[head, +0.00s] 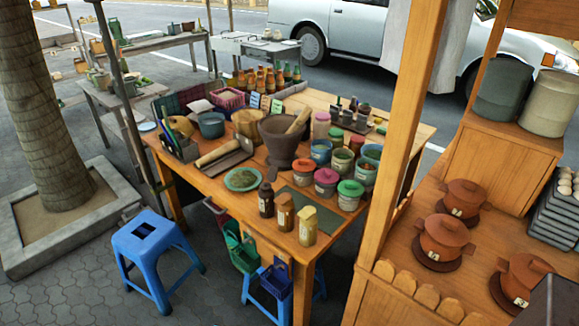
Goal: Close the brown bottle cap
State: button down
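Three small bottles stand upright in a row at the front edge of the wooden table (230,195) in the head view. The left one is a dark brown bottle (266,204) with a dark brown cap at its top (265,187). The middle one is an amber-brown bottle (285,216), and the right one is a tan bottle (307,230) with a yellowish top. They are too small to tell whether any cap is open or shut. My gripper is not in view.
A green plate (242,180), a clay mortar (283,137) and several lidded jars (326,181) crowd the table around the bottles. A wooden post (398,130) rises at right beside a counter with clay pots (445,236). A blue stool (150,245) stands on the paving at left.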

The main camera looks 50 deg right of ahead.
aim_at(271, 175)
jog(key=z, duration=4.75)
jog(key=i, duration=0.1)
jog(key=u, duration=3.25)
jog(key=k, duration=0.9)
jog(key=u, duration=0.15)
jog(key=i, duration=0.85)
jog(key=z, duration=0.05)
